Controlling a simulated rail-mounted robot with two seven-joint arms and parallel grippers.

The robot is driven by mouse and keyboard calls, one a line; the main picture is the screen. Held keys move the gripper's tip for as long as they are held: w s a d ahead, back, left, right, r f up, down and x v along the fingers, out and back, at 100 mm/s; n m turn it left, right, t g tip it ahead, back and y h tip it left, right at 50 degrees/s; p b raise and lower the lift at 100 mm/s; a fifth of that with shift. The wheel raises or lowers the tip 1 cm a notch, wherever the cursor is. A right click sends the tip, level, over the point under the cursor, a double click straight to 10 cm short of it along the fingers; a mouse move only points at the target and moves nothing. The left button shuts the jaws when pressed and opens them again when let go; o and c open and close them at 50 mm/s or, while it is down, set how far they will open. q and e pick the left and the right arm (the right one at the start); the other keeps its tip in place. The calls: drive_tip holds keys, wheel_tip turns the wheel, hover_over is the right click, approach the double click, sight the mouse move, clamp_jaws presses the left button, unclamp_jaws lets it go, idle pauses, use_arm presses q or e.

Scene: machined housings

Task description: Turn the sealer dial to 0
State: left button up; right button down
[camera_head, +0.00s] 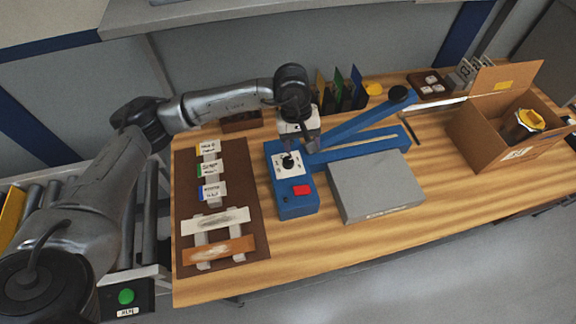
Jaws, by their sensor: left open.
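The blue sealer (297,207) stands on the wooden bench, with its long blue arm raised at an angle toward the back right. Its black dial (288,160) sits on a white scale plate on the sealer's top; the markings are too small to read. A red switch (302,190) is below the dial. My left gripper (306,146) is open just behind and to the right of the dial, low over the sealer. I cannot tell whether a finger touches the sealer. The dial is apart from the fingers and in plain view. My right gripper is not in view.
A grey platform (375,188) adjoins the sealer on the right. A brown board (245,225) with labelled cards and strips lies on the left. An open cardboard box (495,140) holds a yellow-and-dark item. Upright coloured folders (338,90) stand behind. The bench front is clear.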

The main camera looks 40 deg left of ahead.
use_arm(q)
drive_tip(key=y, duration=0.2)
approach(288, 160)
wheel_tip(288, 160, down, 10)
drive_tip(key=shift+w+d+r+b, duration=0.1)
drive_tip(key=shift+b, duration=0.25)
drive_tip(key=c, duration=0.9)
